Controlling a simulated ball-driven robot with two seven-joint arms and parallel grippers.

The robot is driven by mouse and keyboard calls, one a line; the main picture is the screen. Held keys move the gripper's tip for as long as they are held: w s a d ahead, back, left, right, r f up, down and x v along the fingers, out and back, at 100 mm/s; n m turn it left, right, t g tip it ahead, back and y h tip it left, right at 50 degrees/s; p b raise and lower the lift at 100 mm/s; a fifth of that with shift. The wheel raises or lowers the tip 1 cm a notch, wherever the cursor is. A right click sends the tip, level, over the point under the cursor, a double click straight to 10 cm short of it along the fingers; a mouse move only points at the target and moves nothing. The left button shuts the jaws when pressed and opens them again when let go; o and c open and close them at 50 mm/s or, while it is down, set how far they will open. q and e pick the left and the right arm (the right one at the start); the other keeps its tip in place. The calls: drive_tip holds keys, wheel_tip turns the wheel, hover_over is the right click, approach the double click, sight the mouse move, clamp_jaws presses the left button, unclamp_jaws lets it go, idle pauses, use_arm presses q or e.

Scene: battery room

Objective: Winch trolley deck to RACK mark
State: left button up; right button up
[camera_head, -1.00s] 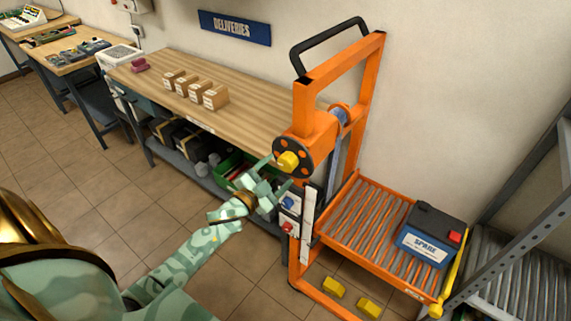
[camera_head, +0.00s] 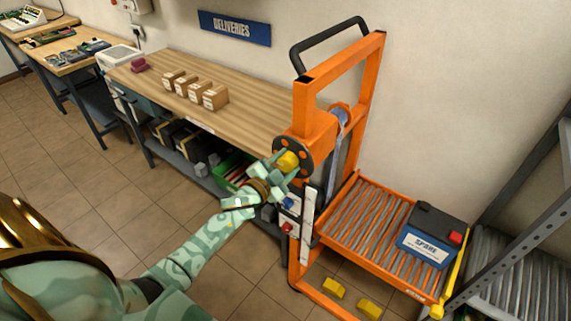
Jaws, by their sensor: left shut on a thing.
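The orange winch trolley (camera_head: 300,110) stands right of the workbench. Its winch wheel carries a yellow knob (camera_head: 287,161), and a blue strap (camera_head: 338,135) runs down from the top roller. My left gripper (camera_head: 284,167) is at the winch wheel, its fingers shut on the yellow knob. The roller deck (camera_head: 345,222) bears a dark battery marked SPARE (camera_head: 430,236) with a red terminal cap. A white scale strip (camera_head: 309,222) stands on the mast beside the deck; its marks are too small to read. My right gripper is not in view.
A grey rack with rollers (camera_head: 497,270) stands just right of the deck. A yellow bar (camera_head: 450,270) lies along the deck's right end. The wooden workbench (camera_head: 240,120) holds several small boxes. Tiled floor (camera_head: 110,205) is clear at the left.

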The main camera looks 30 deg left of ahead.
use_arm(q)
drive_tip(key=m, duration=0.2)
drive_tip(key=shift+m, duration=0.4)
drive_tip(key=o, duration=1)
drive_tip(key=shift+f, duration=0.1)
drive_tip(key=s, duration=1.1)
drive_tip(key=s+a, duration=0.1)
drive_tip(key=s, duration=0.4)
drive_tip(key=shift+s+a, duration=0.1)
drive_tip(key=shift+s, duration=0.05)
